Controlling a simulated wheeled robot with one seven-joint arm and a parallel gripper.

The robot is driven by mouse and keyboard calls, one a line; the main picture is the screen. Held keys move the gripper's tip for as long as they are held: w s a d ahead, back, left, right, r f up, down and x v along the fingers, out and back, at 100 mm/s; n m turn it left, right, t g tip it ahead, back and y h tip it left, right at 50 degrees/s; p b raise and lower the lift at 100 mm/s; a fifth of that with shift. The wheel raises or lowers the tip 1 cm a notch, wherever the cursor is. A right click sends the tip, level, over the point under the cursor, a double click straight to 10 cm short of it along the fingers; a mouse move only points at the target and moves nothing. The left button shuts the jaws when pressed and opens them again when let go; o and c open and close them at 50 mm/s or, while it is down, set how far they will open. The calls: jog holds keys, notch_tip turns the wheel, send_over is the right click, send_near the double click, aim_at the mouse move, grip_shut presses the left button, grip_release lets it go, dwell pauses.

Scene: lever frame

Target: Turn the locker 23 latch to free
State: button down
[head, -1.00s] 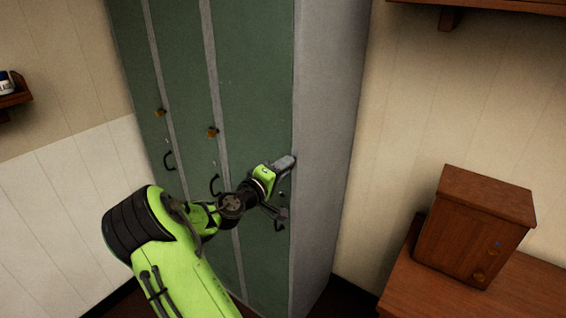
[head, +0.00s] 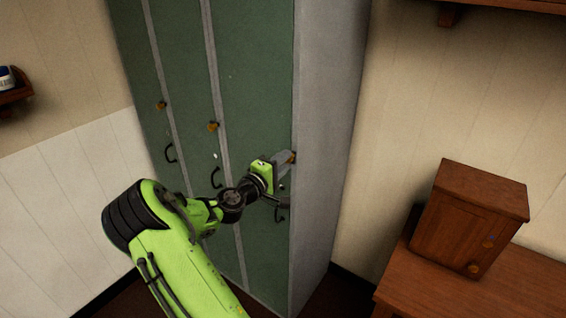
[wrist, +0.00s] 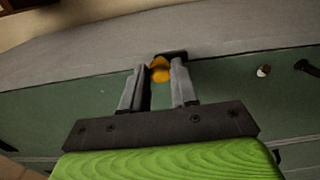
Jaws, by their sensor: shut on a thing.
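The locker 23 latch (wrist: 160,70) is an orange-brown knob near the edge of the rightmost green locker door (head: 255,75). In the wrist view it sits between the fingertips of my gripper (wrist: 161,80), which is shut on it. In the head view the gripper (head: 285,160) is at the right edge of that door, and a bit of the orange latch (head: 292,157) shows at the fingertips. No locker number is readable. The latch's exact turn is hard to tell because the fingers cover part of it.
A dark handle (head: 279,213) is on the same door below my gripper. Two other doors carry orange latches (head: 212,126) and (head: 160,105). A wooden cabinet (head: 468,220) stands on a wooden table (head: 440,285) at right. A wall shelf (head: 500,6) is at upper right.

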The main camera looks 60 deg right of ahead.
jog(key=c, duration=0.9)
grip_release()
jog(key=shift+o, duration=0.2)
jog(key=w+a+b, duration=0.1)
jog(key=w+a, duration=0.1)
jog(key=a, duration=1.3)
jog(key=shift+w+a, duration=0.3)
jog(key=shift+a, duration=0.05)
